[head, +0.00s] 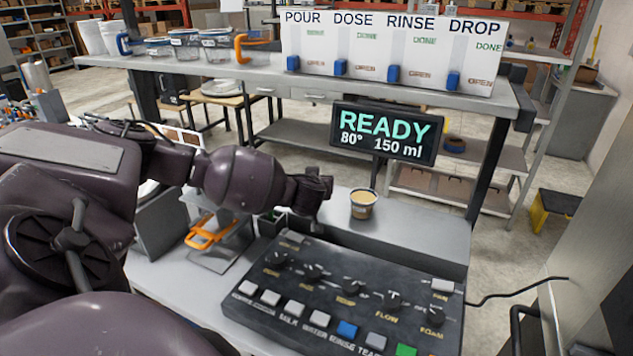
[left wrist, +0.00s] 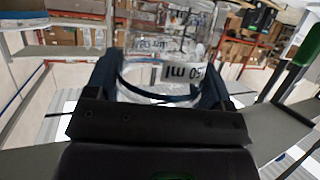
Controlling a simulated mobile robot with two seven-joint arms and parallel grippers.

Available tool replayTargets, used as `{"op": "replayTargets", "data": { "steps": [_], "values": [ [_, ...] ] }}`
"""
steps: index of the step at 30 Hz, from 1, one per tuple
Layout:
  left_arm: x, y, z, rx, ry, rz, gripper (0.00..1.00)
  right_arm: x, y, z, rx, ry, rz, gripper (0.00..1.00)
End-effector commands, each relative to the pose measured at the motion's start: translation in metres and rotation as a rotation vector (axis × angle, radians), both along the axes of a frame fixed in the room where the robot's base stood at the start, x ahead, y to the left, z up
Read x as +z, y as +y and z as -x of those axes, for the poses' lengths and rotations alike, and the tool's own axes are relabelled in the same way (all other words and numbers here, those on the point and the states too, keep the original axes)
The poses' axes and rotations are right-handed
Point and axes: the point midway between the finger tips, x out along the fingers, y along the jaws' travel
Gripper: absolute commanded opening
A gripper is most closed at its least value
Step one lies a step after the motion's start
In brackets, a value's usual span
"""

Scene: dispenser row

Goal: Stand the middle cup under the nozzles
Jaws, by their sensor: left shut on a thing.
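My left gripper (head: 318,192) reaches in from the left, above the back edge of the button panel. In the left wrist view my left gripper (left wrist: 157,85) is shut on a clear cup (left wrist: 160,72) with a dark blue band and a white label showing part of "50 ml". The head view does not show this cup; the gripper seems to hide it. I cannot tell whether it is the middle cup. A small cup with tan contents (head: 363,206) stands on the grey counter, just right of the gripper. I cannot make out the nozzles. My right gripper is out of view.
The panel (head: 340,295) with knobs and buttons fills the front counter. A display (head: 385,133) reads READY, 80°, 150 ml. Bare counter (head: 430,232) lies right of the tan-filled cup.

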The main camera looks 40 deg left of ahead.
Motion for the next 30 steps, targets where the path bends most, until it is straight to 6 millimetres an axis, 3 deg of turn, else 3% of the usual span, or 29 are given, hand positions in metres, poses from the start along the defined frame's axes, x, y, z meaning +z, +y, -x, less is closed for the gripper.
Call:
{"op": "replayTargets", "data": {
  "steps": [14,21,30],
  "values": [
    [0.001,0.027,-0.038,0.002,-0.002,-0.001,0.53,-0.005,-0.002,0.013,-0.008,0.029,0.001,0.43],
    [-0.027,0.027,-0.037,0.001,0.0,0.0,0.53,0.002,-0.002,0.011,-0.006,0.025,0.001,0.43],
    [-0.031,0.027,-0.037,0.0,-0.001,-0.001,0.53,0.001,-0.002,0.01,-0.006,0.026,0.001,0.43]
  ]
}}
